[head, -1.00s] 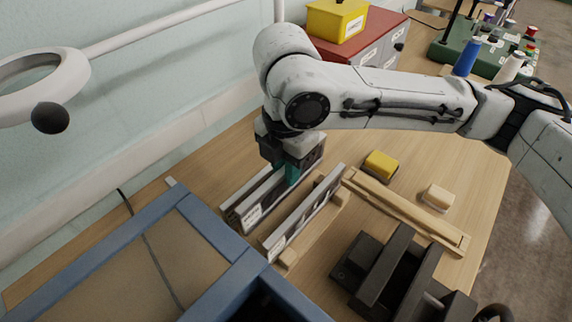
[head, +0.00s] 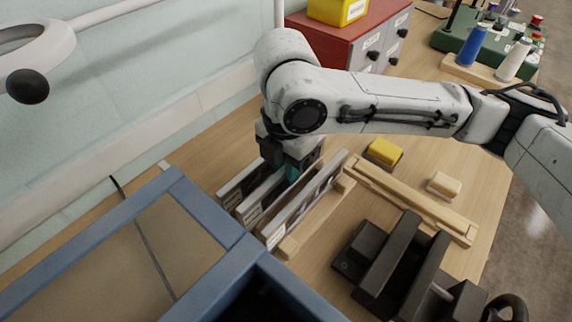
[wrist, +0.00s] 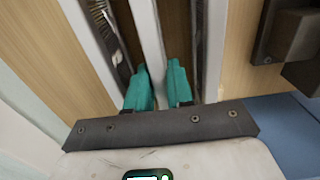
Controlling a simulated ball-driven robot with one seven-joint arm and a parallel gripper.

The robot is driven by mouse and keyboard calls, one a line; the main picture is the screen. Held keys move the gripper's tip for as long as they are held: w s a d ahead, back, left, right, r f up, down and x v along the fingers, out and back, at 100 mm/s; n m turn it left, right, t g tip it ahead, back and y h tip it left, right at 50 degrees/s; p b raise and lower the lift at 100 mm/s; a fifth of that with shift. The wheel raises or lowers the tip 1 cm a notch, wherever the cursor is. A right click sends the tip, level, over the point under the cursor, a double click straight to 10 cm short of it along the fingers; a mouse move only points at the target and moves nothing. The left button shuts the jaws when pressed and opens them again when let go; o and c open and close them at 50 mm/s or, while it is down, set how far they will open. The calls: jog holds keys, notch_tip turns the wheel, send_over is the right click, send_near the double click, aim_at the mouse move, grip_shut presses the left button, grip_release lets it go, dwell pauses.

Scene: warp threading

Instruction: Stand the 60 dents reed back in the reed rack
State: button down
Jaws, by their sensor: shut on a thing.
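My gripper (head: 290,175) points down and is shut on the middle one of three long reeds standing on edge. The held reed (head: 258,208) has a pale frame and a label too small to read. In the wrist view the teal fingers (wrist: 158,90) close on both sides of its pale top edge (wrist: 148,45). A second reed (head: 236,190) stands to its left and a third reed (head: 300,210) close to its right. The wooden reed rack (head: 322,217) shows as a rail beside the right reed. Whether the held reed's lower edge rests in a slot is hidden.
A blue-framed box (head: 215,215) is close at front left. A dark metal fixture (head: 390,265) stands at right. A wooden bar (head: 415,200), yellow block (head: 383,152) and pale block (head: 444,186) lie beyond. A red drawer cabinet (head: 350,40) stands behind.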

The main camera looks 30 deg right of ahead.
jog(key=shift+f, duration=0.45)
dwell(0.4)
jog(key=c, duration=0.9)
grip_release()
